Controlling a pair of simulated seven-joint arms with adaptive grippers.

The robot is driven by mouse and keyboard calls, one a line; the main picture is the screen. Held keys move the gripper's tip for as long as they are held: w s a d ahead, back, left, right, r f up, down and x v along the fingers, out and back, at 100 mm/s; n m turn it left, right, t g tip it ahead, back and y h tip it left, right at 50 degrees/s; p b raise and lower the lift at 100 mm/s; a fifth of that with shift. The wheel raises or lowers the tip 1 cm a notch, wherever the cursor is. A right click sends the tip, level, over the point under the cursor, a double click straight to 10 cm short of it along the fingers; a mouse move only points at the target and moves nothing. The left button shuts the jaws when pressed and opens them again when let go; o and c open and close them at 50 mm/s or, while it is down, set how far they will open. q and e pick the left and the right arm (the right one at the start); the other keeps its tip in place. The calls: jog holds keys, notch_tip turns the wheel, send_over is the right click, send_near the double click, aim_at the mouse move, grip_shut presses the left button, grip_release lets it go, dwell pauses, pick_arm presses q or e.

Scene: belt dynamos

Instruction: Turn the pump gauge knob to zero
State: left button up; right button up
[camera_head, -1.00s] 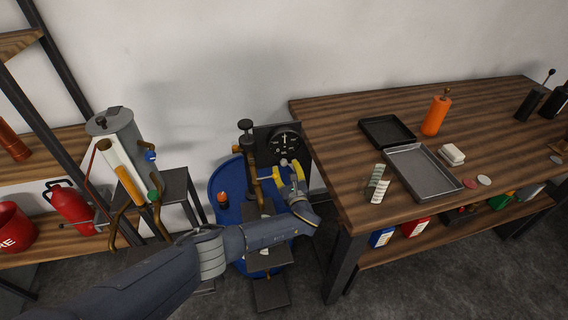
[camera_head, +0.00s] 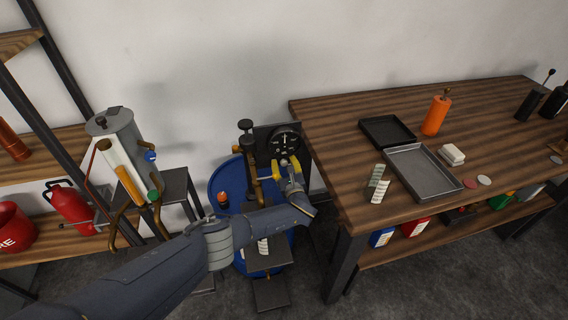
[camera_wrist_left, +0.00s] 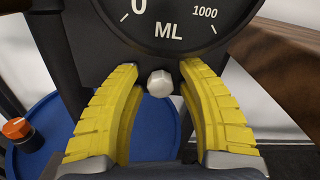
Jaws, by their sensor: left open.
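The black pump gauge (camera_head: 284,141) with white markings stands above the blue drum. Its lower dial (camera_wrist_left: 168,22) fills the top of the left wrist view, showing "0", "1000" and "ML". The small silver faceted knob (camera_wrist_left: 160,83) sits just below the dial. My left gripper (camera_head: 283,163) is at the gauge's lower edge. In the left wrist view its yellow fingers (camera_wrist_left: 158,72) are open, one on each side of the knob, with visible gaps. The needle's reading is too small to tell. My right gripper is not in view.
A blue drum (camera_head: 222,183) stands below the gauge, with an orange-topped part (camera_head: 223,197) at left. A wooden workbench (camera_head: 340,135) with trays stands close at right. A stand with a grey cylinder (camera_head: 122,130) is at left.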

pick_arm(q)
grip_shut()
jog(key=shift+m, duration=0.3)
jog(key=m, duration=0.2)
jog(key=shift+m, duration=0.3)
jog(key=shift+w+r+m, duration=0.1)
jog(key=shift+r+m, duration=0.05)
jog(key=shift+m, duration=1.65)
jog(key=shift+c, duration=1.2)
grip_release()
jog(key=o, duration=0.5)
